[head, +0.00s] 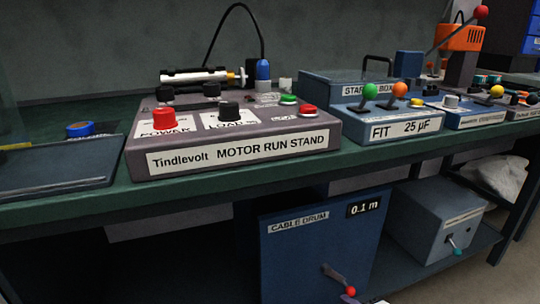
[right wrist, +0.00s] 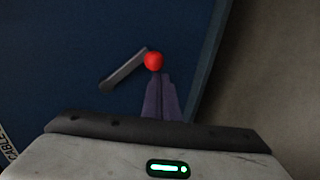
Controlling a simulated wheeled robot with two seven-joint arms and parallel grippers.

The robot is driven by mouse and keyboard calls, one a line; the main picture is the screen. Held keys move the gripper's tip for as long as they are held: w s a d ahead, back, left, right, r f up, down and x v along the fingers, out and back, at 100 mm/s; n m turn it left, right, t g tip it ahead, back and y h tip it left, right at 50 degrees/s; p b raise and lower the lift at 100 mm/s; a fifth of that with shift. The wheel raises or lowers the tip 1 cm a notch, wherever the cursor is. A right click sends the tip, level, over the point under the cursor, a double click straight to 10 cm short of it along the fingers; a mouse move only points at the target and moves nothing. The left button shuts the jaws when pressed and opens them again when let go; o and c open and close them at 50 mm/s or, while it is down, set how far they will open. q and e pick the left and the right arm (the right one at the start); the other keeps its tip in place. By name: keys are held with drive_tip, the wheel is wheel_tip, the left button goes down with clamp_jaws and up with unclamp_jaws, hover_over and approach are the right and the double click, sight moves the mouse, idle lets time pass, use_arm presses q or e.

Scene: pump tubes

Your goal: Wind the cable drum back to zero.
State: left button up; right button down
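The cable drum (head: 300,255) is a blue box under the bench, with a CABLE DRUM label and a display (head: 364,207) reading 0.1 m. Its grey crank arm (head: 334,274) slants down right to a red knob (head: 351,291). In the right wrist view the crank arm (right wrist: 122,71) slants up right to the red knob (right wrist: 153,61). My right gripper (right wrist: 160,76) has its purple fingers side by side, looking shut, with the tips right at the knob. The knob shows clear of the tips; contact cannot be told. My left gripper is out of view.
A motor run stand (head: 235,160) and a FIT 25 µF box (head: 400,130) stand on the green bench (head: 200,190) above the drum. A grey-blue box (head: 435,220) with a teal-handled lever sits on the lower shelf, right of the drum. Open floor shows at far right.

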sight(352, 290)
drive_tip(key=shift+w+d, duration=0.1)
drive_tip(key=shift+d, duration=0.3)
drive_tip(key=shift+w+d+r, duration=0.2)
drive_tip(key=shift+d+r, duration=0.05)
drive_tip(key=shift+d, duration=0.45)
drive_tip(key=shift+w+r+p, duration=0.2)
drive_tip(key=shift+r+p, duration=0.15)
drive_tip(key=shift+r, duration=0.4)
drive_tip(key=shift+w+r, duration=0.1)
drive_tip(key=shift+r, duration=0.1)
